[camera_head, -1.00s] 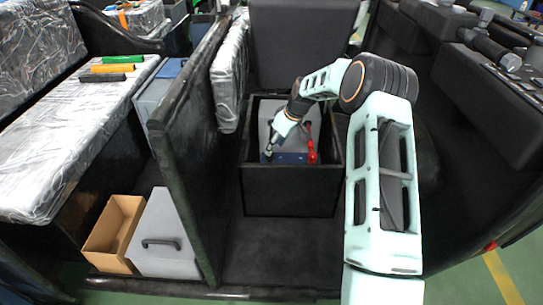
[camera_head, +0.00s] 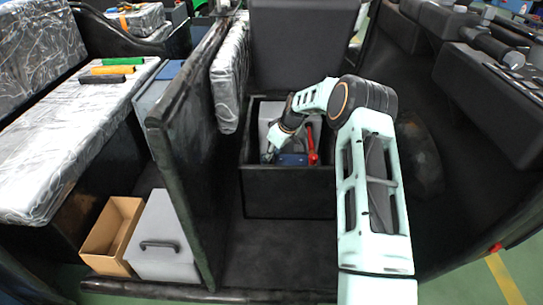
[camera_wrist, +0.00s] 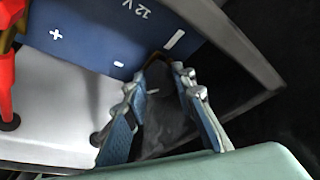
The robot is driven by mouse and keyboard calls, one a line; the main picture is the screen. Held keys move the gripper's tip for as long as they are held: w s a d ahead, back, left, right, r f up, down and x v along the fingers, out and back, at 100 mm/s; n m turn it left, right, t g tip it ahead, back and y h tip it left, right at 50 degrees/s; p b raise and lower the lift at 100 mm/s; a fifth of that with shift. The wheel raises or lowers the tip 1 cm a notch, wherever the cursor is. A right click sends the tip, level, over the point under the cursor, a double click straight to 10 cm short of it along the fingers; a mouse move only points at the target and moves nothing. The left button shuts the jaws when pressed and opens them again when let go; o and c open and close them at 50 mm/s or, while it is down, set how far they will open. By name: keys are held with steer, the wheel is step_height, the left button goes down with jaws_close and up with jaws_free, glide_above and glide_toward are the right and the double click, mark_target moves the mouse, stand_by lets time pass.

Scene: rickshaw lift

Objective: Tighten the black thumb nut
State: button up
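In the wrist view the battery's blue label (camera_wrist: 95,35) shows "12 V" and plus and minus marks. A red terminal part (camera_wrist: 7,70) stands at the left edge, and it also shows in the head view (camera_head: 312,150). My gripper (camera_wrist: 160,75) is at the minus side of the battery, by its edge, with its two blue-padded fingers apart. A small dark piece (camera_wrist: 156,60) shows around the fingertips; I cannot tell whether it is the black thumb nut or whether the fingers touch it. In the head view my gripper (camera_head: 268,155) reaches down beside the battery's blue front (camera_head: 290,159).
The battery is inside a black open box (camera_head: 290,190), whose walls are close around my gripper. A dark partition (camera_head: 185,150) stands to the left. An open cardboard box (camera_head: 112,230) and a grey handled case (camera_head: 162,240) are on the floor at left.

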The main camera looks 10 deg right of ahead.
jaws_close()
steer(key=shift+m, duration=0.3)
steer(key=m+h, duration=0.1)
steer(key=m, duration=0.2)
steer(key=shift+s+a+t, duration=0.1)
steer(key=shift+a+t, duration=0.05)
steer(key=shift+t, duration=0.15)
steer(key=m+h, duration=0.1)
steer(key=m, duration=0.3)
steer(key=shift+a+h, duration=0.1)
steer(key=shift+h, duration=0.3)
steer(key=m+h, duration=0.1)
steer(key=m, duration=0.3)
steer(key=shift+a+h, duration=0.1)
steer(key=shift+h, duration=0.3)
steer(key=shift+m+g+h, duration=0.4)
steer(key=shift+m+h, duration=0.2)
steer(key=shift+m, duration=1.4)
